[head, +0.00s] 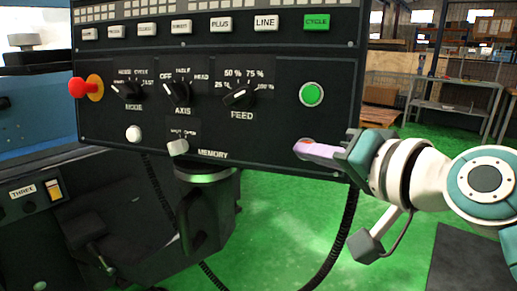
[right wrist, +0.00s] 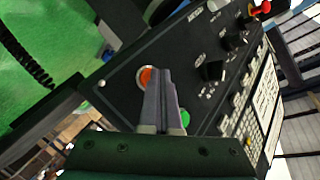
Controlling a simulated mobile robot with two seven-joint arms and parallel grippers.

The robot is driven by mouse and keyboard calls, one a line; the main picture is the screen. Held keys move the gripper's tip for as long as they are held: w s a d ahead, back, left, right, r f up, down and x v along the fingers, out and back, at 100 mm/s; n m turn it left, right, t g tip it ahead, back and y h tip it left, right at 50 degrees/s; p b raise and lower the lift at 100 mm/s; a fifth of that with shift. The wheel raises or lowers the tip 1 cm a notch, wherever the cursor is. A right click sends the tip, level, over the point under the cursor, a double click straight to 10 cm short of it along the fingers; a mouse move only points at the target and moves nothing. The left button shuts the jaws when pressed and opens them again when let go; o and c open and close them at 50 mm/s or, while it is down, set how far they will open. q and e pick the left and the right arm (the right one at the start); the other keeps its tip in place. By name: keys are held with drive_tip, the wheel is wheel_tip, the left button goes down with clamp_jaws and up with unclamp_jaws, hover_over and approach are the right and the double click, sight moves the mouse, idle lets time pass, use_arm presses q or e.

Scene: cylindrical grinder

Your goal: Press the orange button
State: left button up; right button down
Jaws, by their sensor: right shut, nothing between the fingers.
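The orange button (right wrist: 146,77) sits on the black control panel, round with a pale ring, just left of my right fingertips in the right wrist view. In the head view only a small orange sliver (head: 308,141) of it shows, the rest hidden by my fingers. My right gripper (head: 301,147) is shut and empty, its fingers pointing at the panel's lower right. It also shows in the right wrist view (right wrist: 159,72), with the fingertips at the button's edge. I cannot tell whether they touch it. My left gripper is not in view.
A green button (head: 312,94) is above the orange one; it also shows beside my fingers in the right wrist view (right wrist: 185,118). Rotary knobs (head: 240,97) and a red mushroom button (head: 78,88) are to the left. A black cable (head: 344,235) hangs below the panel.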

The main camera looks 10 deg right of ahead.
drive_tip(key=shift+s+a+r+p, duration=0.2)
drive_tip(key=shift+s+a+p, duration=0.2)
drive_tip(key=shift+s+p, duration=0.3)
drive_tip(key=shift+s+a+r+p, duration=0.15)
drive_tip(key=shift+s+a+p, duration=0.25)
drive_tip(key=shift+s+p, duration=0.25)
drive_tip(key=shift+s+a+r+p, duration=0.1)
drive_tip(key=shift+s+a+p, duration=0.3)
drive_tip(key=shift+s, duration=0.4)
drive_tip(key=shift+s+a+r+p, duration=0.15)
drive_tip(key=shift+s+a+p, duration=0.25)
drive_tip(key=shift+s+p, duration=0.25)
drive_tip(key=shift+s, duration=0.1)
